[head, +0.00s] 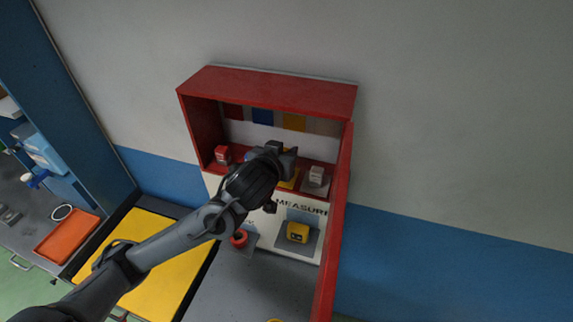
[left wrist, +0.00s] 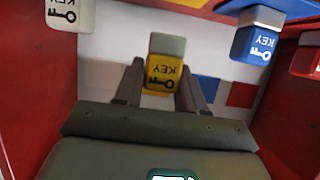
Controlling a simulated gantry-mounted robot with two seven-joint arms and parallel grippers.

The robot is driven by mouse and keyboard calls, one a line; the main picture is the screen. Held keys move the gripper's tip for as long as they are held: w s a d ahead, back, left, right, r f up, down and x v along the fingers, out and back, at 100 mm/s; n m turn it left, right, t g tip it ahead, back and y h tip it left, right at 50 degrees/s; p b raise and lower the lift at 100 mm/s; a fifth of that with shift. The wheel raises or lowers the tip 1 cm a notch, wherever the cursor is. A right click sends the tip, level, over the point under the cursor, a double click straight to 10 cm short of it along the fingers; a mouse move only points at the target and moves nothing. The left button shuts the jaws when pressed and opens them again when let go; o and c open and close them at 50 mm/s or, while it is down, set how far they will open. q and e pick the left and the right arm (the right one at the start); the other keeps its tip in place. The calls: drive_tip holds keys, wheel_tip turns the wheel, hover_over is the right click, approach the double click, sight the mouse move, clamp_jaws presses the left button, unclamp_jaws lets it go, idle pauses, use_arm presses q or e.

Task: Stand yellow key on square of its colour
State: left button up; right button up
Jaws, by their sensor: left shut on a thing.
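My left gripper (head: 287,156) reaches into the red cabinet and is shut on the yellow key (left wrist: 165,72), a block with a grey end and a KEY label. In the head view the gripper mostly hides the key. A yellow patch (head: 288,183), which looks like the yellow square on the shelf, shows below the gripper. In the left wrist view, which looks upside down, the key sits between the two fingers, and a gap seems to lie between it and the shelf. My right gripper is not in view.
A red key (head: 222,154) and a white key (head: 316,176) stand on the shelf either side. A blue key (left wrist: 257,40) also stands close by. The red cabinet (head: 280,88) encloses the shelf; coloured patches mark its back wall. A yellow-black block (head: 298,232) sits lower.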

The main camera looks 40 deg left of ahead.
use_arm(q)
drive_tip(key=shift+f+b, duration=1.6)
drive_tip(key=shift+f, duration=0.3)
drive_tip(key=shift+w+a+f, duration=0.1)
drive_tip(key=shift+w, duration=0.15)
drive_tip(key=o, duration=1)
drive_tip(key=shift+f, duration=0.1)
drive_tip(key=shift+o, duration=0.2)
